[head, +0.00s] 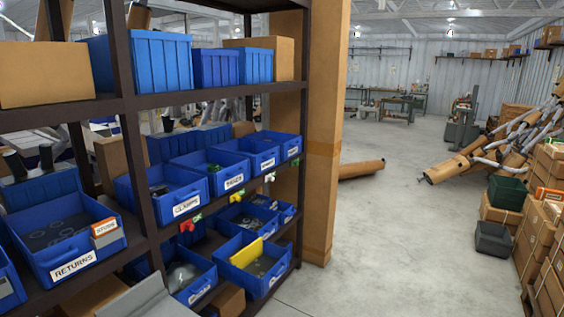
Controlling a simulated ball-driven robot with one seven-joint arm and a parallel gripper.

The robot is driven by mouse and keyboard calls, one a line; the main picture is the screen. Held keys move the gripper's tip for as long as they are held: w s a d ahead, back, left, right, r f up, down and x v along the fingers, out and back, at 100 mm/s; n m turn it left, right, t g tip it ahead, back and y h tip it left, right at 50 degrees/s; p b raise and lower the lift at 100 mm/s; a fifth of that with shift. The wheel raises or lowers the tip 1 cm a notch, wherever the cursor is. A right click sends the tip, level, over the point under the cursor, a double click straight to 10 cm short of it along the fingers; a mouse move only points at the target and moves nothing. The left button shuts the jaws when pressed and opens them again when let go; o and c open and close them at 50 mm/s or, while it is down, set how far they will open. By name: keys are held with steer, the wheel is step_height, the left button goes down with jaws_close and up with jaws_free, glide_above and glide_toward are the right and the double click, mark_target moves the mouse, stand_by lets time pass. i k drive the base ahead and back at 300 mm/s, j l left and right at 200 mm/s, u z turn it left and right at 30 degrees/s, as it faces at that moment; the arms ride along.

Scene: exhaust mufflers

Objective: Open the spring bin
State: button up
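Several blue open-topped bins with white labels sit on the shelf rack at left. One bin (62,240) reads RETURNS and another (172,198) reads CLAMPS. The other labels are too small or blurred to read surely, so I cannot tell which bin is the spring bin. More label-fronted bins stand on the middle shelf (216,178) and on the lower shelf, one with a yellow card (246,251) in it. My gripper is not in view.
The dark rack (200,98) fills the left side, with a tan post (322,130) at its end. Concrete floor (390,235) is open to the right. A brown tube (361,169) lies on the floor.

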mark_target(263, 157)
steer(key=i+l, duration=0.1)
steer(key=i, duration=3.95)
